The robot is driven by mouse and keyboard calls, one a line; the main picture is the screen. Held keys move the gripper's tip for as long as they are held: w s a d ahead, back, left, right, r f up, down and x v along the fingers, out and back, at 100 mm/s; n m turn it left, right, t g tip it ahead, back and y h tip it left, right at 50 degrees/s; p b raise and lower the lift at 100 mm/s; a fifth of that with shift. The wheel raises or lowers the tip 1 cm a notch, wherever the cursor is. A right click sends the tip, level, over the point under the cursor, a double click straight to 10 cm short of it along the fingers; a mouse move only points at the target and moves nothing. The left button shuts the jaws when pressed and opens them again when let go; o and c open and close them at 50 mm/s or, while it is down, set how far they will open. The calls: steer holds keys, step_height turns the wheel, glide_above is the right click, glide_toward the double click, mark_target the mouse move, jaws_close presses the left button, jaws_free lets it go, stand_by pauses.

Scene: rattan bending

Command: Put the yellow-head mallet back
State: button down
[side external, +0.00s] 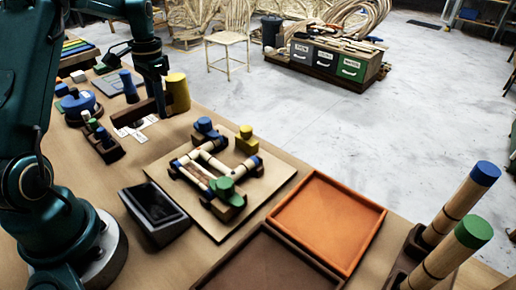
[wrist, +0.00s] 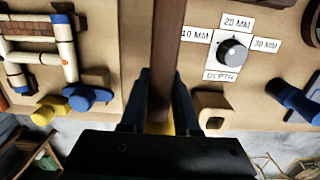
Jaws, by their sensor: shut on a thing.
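The yellow-head mallet shows its upright yellow head (side external: 177,92) in the side external view, at the far edge of the table. Its brown handle (wrist: 166,45) runs up the middle of the wrist view, with a sliver of yellow head low between the fingers. My gripper (wrist: 158,108) is shut on the handle close to the head. In the side view my gripper (side external: 162,108) is just left of the head. A blue-topped cylinder (side external: 127,86) stands to the left. I cannot tell whether the mallet touches the table.
White depth cards and a dial (wrist: 232,50) lie right of the handle in the wrist view. A pegged jig board (side external: 220,225) holds rattan pieces. A dark box (side external: 152,208), an orange tray (side external: 328,222) and a brown tray (side external: 270,262) stand nearer the camera.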

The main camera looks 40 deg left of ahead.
mark_target(179, 136)
steer(key=w+d+f, duration=0.1)
steer(key=w+f, duration=0.1)
steer(key=shift+w+d, duration=0.35)
steer(key=shift+w, duration=0.05)
steer(key=shift+f, duration=1.95)
steer(key=shift+f, duration=0.15)
steer(key=c, duration=0.6)
jaws_free()
steer(key=shift+c, duration=0.2)
